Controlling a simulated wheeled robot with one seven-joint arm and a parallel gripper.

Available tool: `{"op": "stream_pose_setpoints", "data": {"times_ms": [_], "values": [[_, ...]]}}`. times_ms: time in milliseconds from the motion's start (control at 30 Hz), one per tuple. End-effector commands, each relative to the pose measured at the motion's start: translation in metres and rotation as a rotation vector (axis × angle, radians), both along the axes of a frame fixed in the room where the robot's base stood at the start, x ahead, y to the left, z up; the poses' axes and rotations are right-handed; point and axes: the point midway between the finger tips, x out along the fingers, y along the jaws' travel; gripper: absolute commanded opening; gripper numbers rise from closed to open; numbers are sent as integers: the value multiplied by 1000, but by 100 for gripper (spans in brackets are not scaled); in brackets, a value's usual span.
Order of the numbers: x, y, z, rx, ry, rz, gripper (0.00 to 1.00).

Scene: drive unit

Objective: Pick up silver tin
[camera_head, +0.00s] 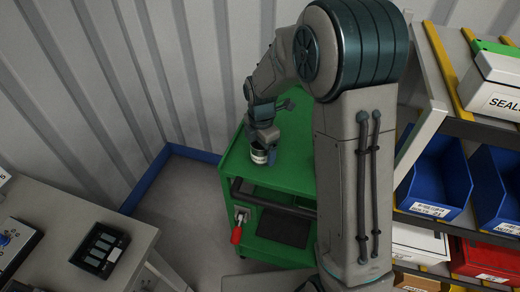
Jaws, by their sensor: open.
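The silver tin (259,156) is a small, short cylinder with a pale band, standing on the top of the green cart (235,165) in the head view. My gripper (263,148) points down directly above the tin, with its end at the tin's upper part. It is open. The fingers are small and dark here, so I cannot tell whether they touch the tin or only straddle it. The upper part of the tin is hidden by the gripper.
A shelf rack (468,127) with blue bins (436,180) and boxes stands close on the right. A grey table (50,205) with a dark device (100,249) is at the lower left. A red-handled item (237,228) hangs on the cart's front. Corrugated walls stand behind.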

Motion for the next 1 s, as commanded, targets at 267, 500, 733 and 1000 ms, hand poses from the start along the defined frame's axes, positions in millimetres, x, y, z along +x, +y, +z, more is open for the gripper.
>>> {"op": "stream_pose_setpoints", "data": {"times_ms": [267,500,733,1000], "values": [[0,0,-18,0,0,0,80],[0,0,-17,0,-1,0,50],[0,0,-17,0,-1,0,27],[1,1,-10,2,-4,0,27]]}}
